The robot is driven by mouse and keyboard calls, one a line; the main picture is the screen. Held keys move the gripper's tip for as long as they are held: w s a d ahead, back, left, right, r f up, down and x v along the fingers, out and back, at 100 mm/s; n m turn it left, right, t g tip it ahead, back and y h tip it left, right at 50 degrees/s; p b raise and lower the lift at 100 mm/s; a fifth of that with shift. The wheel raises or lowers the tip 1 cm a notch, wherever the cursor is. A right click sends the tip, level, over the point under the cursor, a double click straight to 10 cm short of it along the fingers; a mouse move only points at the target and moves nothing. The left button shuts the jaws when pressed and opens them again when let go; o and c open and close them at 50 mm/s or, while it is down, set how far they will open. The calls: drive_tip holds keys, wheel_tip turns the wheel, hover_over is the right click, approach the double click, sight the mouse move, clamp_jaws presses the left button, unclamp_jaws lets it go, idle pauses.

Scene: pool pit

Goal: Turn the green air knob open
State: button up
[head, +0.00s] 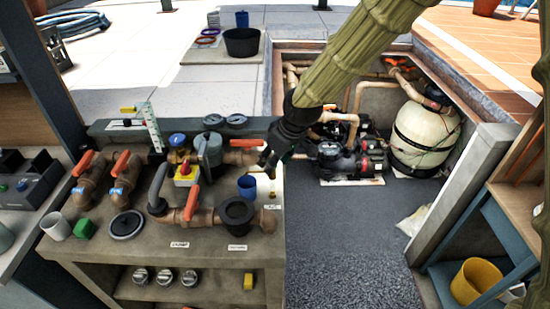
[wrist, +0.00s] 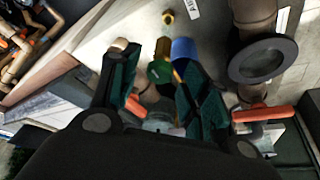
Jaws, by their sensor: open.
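The green knob (wrist: 160,72) shows in the wrist view between my fingers, close to a brass fitting. My gripper (wrist: 158,62) is open, with one teal-padded finger on each side of the knob. I cannot tell whether either finger touches it. In the head view my gripper (head: 268,165) points down over the right end of the bench, and I cannot make out the knob there. A blue cup (wrist: 183,49) is just beyond the knob, close to the right fingertip; it also shows in the head view (head: 247,187).
The bench (head: 150,252) carries pipes with orange-handled valves (head: 192,203), a black funnel-like ring (head: 236,212) and a green block (head: 84,228). A black pump (head: 345,160) and a cream tank (head: 423,140) stand in the pit to the right.

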clamp_jaws()
